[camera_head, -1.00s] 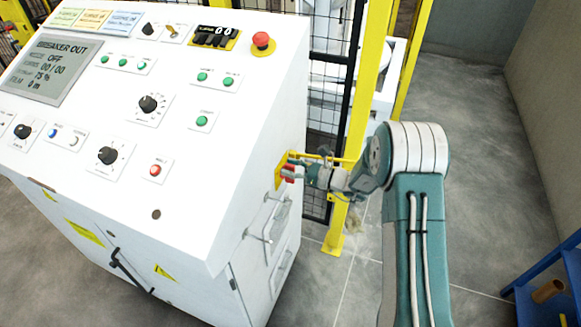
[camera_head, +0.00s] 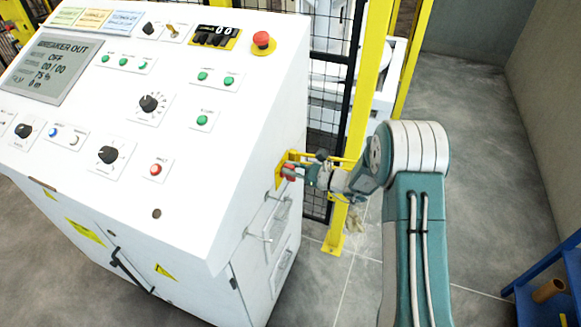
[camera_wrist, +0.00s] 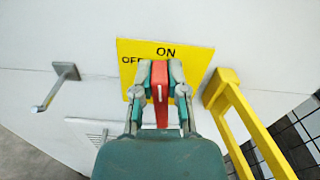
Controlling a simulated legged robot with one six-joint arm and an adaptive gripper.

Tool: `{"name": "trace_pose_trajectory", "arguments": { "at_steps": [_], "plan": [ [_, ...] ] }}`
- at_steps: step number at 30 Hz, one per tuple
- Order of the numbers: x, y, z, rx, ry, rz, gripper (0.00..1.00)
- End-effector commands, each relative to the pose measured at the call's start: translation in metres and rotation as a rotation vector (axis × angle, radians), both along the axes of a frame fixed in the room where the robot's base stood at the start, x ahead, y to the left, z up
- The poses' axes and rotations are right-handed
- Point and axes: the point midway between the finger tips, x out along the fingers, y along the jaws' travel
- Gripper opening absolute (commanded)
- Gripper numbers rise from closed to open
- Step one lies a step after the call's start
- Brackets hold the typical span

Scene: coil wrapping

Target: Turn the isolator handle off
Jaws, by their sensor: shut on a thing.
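The isolator is a yellow plate (camera_wrist: 195,62) lettered ON and OFF on the side wall of the white cabinet. Its red handle (camera_wrist: 160,88) has a white mark and shows in the wrist view just below the ON lettering. My gripper (camera_wrist: 159,82) is shut on the red handle, one finger on each side of it. In the head view my gripper (camera_head: 300,170) reaches the cabinet's side from the right, and the yellow plate (camera_head: 279,173) is partly hidden behind it.
A yellow guard bar (camera_wrist: 250,125) stands close to the right of the plate. A metal hook-shaped bracket (camera_wrist: 62,75) juts out at left. The white cabinet (camera_head: 190,215) carries a sloped control panel. A yellow post (camera_head: 358,130) and black mesh fence stand behind my arm.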

Motion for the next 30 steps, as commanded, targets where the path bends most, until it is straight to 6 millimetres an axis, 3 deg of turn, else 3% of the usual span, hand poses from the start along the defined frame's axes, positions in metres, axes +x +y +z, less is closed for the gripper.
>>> {"name": "trace_pose_trajectory", "arguments": {
  "at_steps": [30],
  "plan": [
    [-0.019, 0.007, -0.016, -0.326, -0.894, 0.002, 0.0]
  ]
}}
